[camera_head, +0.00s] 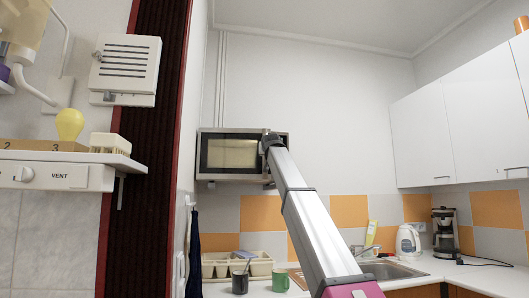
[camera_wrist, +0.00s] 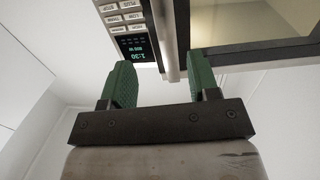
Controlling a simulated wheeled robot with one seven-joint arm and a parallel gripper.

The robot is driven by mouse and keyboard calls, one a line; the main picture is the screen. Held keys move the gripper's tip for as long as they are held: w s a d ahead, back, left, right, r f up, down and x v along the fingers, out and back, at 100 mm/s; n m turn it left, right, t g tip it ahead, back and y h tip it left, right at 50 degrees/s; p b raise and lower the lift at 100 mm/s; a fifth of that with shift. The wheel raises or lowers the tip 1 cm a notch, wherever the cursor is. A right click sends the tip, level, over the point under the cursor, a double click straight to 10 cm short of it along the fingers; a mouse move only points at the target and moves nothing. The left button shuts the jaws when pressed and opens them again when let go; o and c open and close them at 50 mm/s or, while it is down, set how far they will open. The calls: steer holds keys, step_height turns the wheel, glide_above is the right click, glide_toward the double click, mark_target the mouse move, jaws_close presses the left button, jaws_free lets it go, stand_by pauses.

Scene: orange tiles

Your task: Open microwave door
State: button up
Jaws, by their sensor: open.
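The microwave (camera_head: 203,155) is mounted high on the wall, silver with a dark-framed door (camera_head: 228,153) that looks shut. My gripper (camera_head: 268,143) is at its right side, in front of the handle and control area, and hides part of them. In the wrist view, my gripper's two green fingers (camera_wrist: 160,68) are spread apart. The silver bar handle (camera_wrist: 165,40) shows between them, its near end in the gap; I see no clear contact with either finger. The control panel (camera_wrist: 128,28), with buttons and a lit display, is left of the handle, and the door window (camera_wrist: 240,22) is right.
Below is a counter with a dish rack (camera_head: 236,264), a dark mug (camera_head: 240,283), a green mug (camera_head: 281,281), a sink (camera_head: 395,271), a kettle (camera_head: 408,241) and a coffee maker (camera_head: 445,232). White cupboards (camera_head: 450,125) hang at right. The wall between microwave and cupboards is bare.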

steer(key=w+r, duration=0.1)
steer(key=w, duration=0.2)
steer(key=w+a+r, duration=0.1)
steer(key=w, duration=0.2)
steer(key=w+a+r, duration=0.1)
steer(key=w, duration=0.3)
steer(key=shift+w+r, duration=0.1)
steer(key=shift+r, duration=0.05)
steer(key=shift+c, duration=0.3)
jaws_close()
